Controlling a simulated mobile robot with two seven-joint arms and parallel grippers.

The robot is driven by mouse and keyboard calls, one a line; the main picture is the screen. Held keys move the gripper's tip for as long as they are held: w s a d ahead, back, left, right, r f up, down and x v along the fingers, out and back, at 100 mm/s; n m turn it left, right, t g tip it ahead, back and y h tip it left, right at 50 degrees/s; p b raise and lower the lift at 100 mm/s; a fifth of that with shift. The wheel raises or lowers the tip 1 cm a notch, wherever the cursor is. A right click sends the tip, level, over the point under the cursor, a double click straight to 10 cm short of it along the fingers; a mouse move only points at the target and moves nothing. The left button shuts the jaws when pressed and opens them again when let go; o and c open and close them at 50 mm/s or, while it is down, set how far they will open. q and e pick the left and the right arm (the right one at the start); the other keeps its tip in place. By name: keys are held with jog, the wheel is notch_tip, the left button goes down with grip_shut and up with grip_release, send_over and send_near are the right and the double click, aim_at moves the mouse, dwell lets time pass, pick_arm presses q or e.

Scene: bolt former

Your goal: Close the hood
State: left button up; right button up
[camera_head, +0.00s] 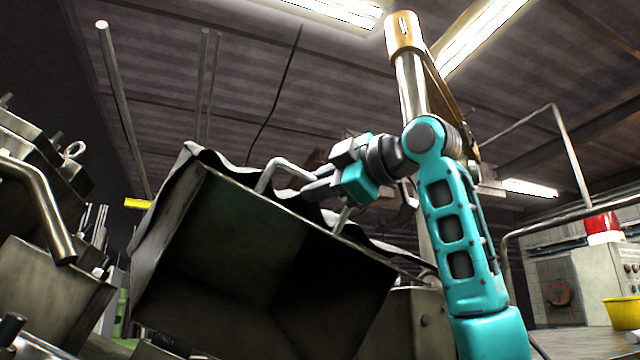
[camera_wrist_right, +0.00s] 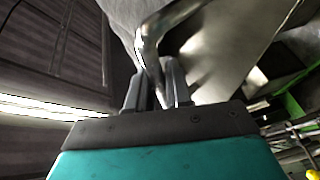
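The hood (camera_head: 270,260) is a large dark metal box-shaped cover. It is raised and tilted, with its hollow underside facing me in the head view. A bent metal bar handle (camera_head: 284,168) stands on its upper edge. My right gripper (camera_head: 308,188) reaches the handle from the right. In the right wrist view the handle (camera_wrist_right: 149,45) runs down between the two fingers of my right gripper (camera_wrist_right: 158,88), which sit close on either side of it. The far end of the handle is partly hidden by the fingers. My left gripper is not in view.
Metal machine parts with a thick bent pipe (camera_head: 48,205) stand at the left. At the right are a control cabinet (camera_head: 590,275), a red lamp (camera_head: 602,224) and a yellow container (camera_head: 622,313).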

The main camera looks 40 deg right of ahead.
grip_shut()
